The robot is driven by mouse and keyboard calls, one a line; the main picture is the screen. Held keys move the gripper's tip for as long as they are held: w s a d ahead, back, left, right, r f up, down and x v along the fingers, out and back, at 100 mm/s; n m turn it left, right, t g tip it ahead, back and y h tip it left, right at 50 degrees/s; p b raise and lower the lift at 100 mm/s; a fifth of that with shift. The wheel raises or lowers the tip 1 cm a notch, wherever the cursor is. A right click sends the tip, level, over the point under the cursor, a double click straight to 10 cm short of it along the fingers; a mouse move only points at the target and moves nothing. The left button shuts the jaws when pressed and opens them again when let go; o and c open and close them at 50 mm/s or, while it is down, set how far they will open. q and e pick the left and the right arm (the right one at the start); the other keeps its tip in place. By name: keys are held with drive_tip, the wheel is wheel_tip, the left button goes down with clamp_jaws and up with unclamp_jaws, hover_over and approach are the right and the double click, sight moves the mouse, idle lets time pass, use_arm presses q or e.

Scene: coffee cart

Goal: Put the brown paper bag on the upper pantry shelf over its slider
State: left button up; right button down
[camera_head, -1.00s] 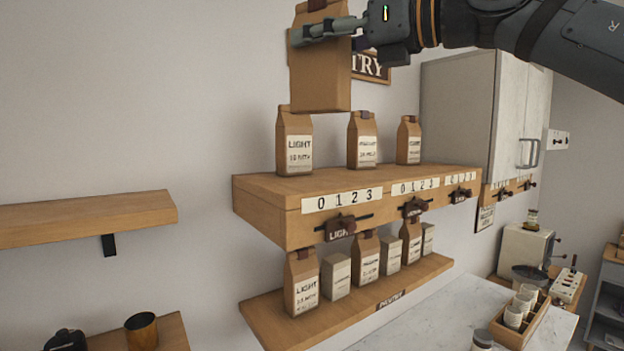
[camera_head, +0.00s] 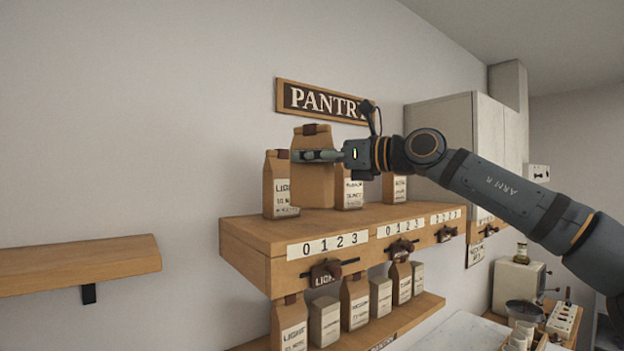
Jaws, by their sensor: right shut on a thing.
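The brown paper bag (camera_head: 311,186) is plain on the side I see and is held upright in my right gripper (camera_head: 318,156), whose fingers are shut across its upper part. Below on the shelf front are sliders, the leftmost (camera_head: 325,273) marked LIGHT under a 0 1 2 3 scale. My left gripper is out of view.
A third bag (camera_head: 396,188) stands further right on the upper shelf. A lower shelf (camera_head: 428,303) holds several bags and small boxes. A PANTRY sign (camera_head: 320,100) is above. A bare wooden shelf (camera_head: 75,266) is at left. A grey cabinet (camera_head: 455,155) is at right.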

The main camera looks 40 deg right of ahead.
sight(312, 177)
drive_tip(key=shift+w+d+f, duration=0.1)
drive_tip(key=shift+d+f, duration=0.05)
drive_tip(key=f+b, duration=0.1)
drive_tip(key=f, duration=0.1)
drive_tip(key=f+b, duration=0.1)
drive_tip(key=shift+w+d+f+b, duration=0.1)
drive_tip(key=shift+w+f+b, duration=0.1)
drive_tip(key=shift+f+b, duration=0.15)
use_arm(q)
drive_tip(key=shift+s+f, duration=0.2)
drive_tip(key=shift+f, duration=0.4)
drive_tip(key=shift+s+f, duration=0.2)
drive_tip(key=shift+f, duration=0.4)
use_arm(e)
drive_tip(key=shift+w+d, duration=0.1)
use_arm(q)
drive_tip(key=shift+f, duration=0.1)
use_arm(e)
drive_tip(key=c, duration=0.6)
unclamp_jaws()
drive_tip(key=shift+f, duration=0.1)
